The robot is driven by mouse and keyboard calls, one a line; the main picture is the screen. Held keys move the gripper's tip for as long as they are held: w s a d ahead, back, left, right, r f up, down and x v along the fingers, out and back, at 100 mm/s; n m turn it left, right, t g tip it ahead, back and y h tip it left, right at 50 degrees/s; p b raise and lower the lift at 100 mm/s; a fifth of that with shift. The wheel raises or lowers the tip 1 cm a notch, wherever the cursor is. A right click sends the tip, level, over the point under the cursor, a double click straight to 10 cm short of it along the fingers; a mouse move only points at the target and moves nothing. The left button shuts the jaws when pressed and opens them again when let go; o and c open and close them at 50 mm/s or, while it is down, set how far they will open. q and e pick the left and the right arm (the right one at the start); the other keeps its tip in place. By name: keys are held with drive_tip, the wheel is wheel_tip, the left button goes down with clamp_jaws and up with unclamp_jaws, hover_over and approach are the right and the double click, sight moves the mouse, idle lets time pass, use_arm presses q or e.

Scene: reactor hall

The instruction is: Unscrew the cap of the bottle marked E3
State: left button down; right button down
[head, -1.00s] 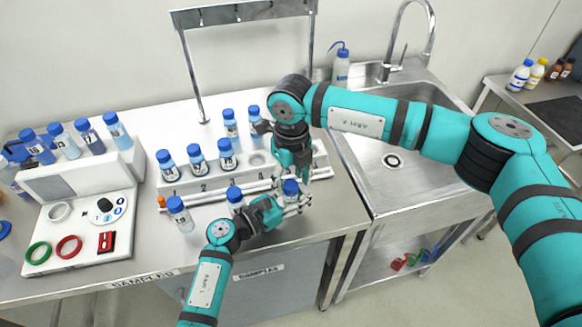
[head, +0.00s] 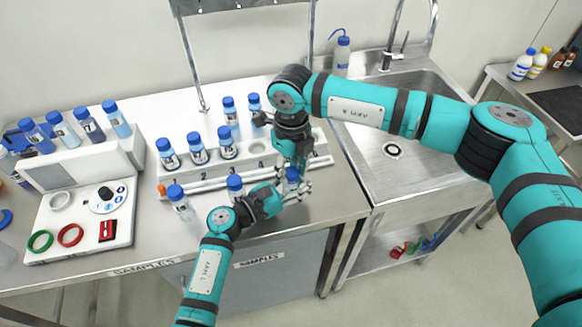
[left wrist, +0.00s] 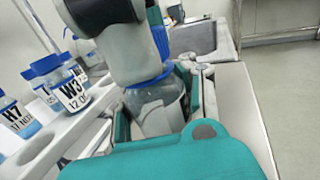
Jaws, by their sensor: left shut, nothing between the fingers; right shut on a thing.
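A blue-capped bottle (head: 292,177) stands near the front right edge of the bench, with its label hidden, so I cannot read its mark. Its clear body shows in the left wrist view (left wrist: 158,108). My right gripper (head: 296,164) is above it, pointing down, shut on its blue cap. My left gripper (head: 288,194) comes in low from the left at the bottle's body. Its fingers show on both sides of the body in the left wrist view, but it is shut with nothing held; contact is unclear.
A white rack (head: 196,184) with several blue-capped bottles stands just behind. Two more bottles, one left (head: 179,199) and one nearer (head: 235,186), stand before it. A white station (head: 88,222) with rings is at left; a sink (head: 425,125) is at right.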

drive_tip(key=n, duration=0.2)
drive_tip(key=shift+n, duration=0.3)
idle(0.8)
drive_tip(key=c, duration=0.9)
unclamp_jaws()
drive_tip(key=shift+c, duration=0.2)
drive_tip(key=shift+r, duration=0.1)
drive_tip(key=shift+r, duration=2.2)
use_arm(q)
drive_tip(key=c, duration=1)
unclamp_jaws()
drive_tip(key=shift+c, duration=0.2)
